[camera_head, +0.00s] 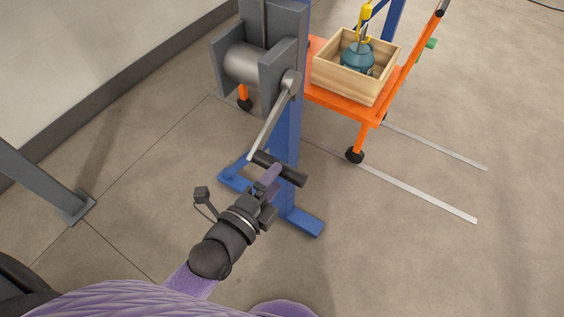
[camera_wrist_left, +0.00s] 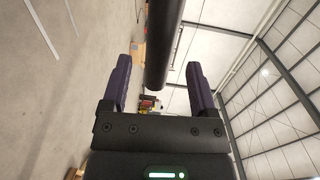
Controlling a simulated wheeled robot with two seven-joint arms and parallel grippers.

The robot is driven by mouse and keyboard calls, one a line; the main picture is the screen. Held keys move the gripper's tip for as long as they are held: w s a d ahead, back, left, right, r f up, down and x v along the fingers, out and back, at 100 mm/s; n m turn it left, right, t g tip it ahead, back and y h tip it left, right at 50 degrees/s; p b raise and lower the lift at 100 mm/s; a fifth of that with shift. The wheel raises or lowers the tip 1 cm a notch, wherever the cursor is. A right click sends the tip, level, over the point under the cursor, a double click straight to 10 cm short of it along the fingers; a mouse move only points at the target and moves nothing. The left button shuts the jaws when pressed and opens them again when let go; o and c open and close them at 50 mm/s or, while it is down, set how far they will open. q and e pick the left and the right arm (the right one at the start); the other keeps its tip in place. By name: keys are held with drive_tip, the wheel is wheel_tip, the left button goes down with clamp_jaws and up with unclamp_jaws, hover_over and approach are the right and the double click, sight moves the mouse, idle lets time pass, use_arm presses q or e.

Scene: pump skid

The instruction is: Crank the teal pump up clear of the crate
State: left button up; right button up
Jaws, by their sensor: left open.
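The teal pump (camera_head: 357,56) sits inside the open wooden crate (camera_head: 340,82), its lower part hidden by the crate walls. A yellow hook (camera_head: 364,9) is above it. The winch drum (camera_head: 246,63) is on a blue post, with a grey crank arm (camera_head: 270,125) slanting down to a black crank handle (camera_head: 288,174). My left gripper (camera_head: 268,181) is open at the handle. In the left wrist view, the dark handle (camera_wrist_left: 163,45) runs between the two spread fingers, with gaps beside it. Contact cannot be told. My right gripper is not in view.
The crate stands on an orange wheeled cart (camera_head: 345,103). The blue post (camera_head: 286,150) and its feet stand just beyond my left gripper. A grey leg (camera_head: 45,180) is at the left. Pale strips (camera_head: 430,200) lie on the floor at right; the floor there is otherwise clear.

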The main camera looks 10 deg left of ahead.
sight(286, 165)
use_arm(q)
drive_tip(key=b+x, duration=0.1)
drive_tip(key=x, duration=0.4)
drive_tip(key=shift+w+f, duration=0.1)
drive_tip(key=shift+w, duration=0.1)
clamp_jaws()
idle(1.1)
